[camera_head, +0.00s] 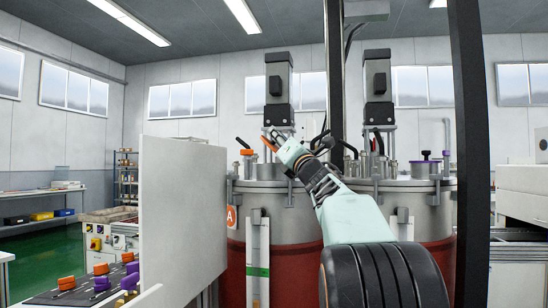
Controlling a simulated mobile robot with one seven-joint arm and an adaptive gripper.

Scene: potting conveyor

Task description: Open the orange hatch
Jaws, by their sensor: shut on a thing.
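My gripper (277,141) is above the lid of the left tank (285,228), reaching in from the lower right. It is shut on a slim orange piece (268,143), which looks like the handle of the orange hatch. The hatch body is mostly hidden behind my gripper and arm, so I cannot tell whether it is lifted. Left of my gripper, apart from it, an orange fitting (246,152) with a black lever stands on the same lid.
A black upright post (334,70) stands close beside my arm, and another (468,150) is further right. The right tank has a purple-topped fitting (425,154). A white panel (184,210) stands at left. A tray (85,292) holds orange, purple and yellow parts.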

